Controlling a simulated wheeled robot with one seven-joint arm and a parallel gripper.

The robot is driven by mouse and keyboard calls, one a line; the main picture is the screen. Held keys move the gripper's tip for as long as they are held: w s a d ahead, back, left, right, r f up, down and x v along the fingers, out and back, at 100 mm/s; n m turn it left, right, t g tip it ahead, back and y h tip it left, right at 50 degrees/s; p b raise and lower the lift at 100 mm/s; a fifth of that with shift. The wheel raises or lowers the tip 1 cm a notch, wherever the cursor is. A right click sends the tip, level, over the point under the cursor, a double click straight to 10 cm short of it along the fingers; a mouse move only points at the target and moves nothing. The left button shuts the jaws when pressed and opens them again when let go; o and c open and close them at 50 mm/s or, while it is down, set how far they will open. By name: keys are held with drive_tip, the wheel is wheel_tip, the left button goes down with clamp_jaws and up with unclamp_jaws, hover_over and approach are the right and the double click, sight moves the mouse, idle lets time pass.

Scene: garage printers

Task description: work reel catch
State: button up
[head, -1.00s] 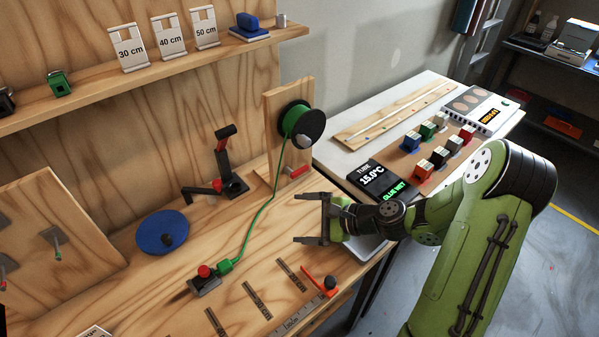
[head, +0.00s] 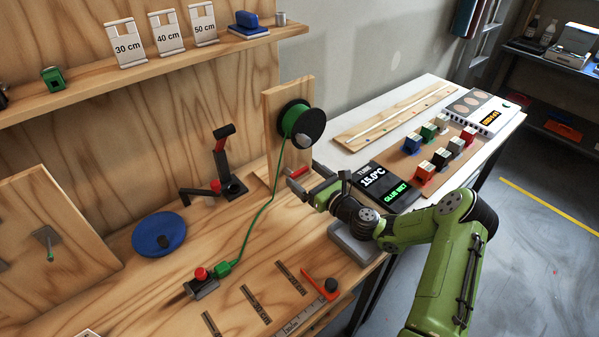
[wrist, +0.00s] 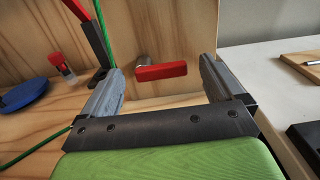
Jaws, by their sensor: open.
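The reel (head: 302,122) is a black spool wound with green line, mounted on an upright wooden board (head: 272,135). The red catch lever (head: 298,172) sticks out low on that board. My gripper (head: 302,184) is open at the catch. In the wrist view the red catch (wrist: 161,71) lies level between the two open fingers (wrist: 160,85), with a gap on each side. The green line (head: 262,210) runs from the reel down to a green connector (head: 223,267) beside a small clamp with a red knob (head: 201,273).
A black stand with a red lever (head: 230,165) and a blue disc (head: 160,234) stand left of the reel. Marked strips (head: 256,304) and an orange-red piece (head: 320,284) lie at the bench front. A display (head: 385,187) and coloured blocks (head: 440,157) are at right.

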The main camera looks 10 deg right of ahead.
sight(301, 172)
drive_tip(key=x, duration=0.3)
drive_tip(key=shift+w+a, duration=0.15)
drive_tip(key=shift+w, duration=0.1)
drive_tip(key=shift+c, duration=0.2)
drive_tip(key=c, duration=0.9)
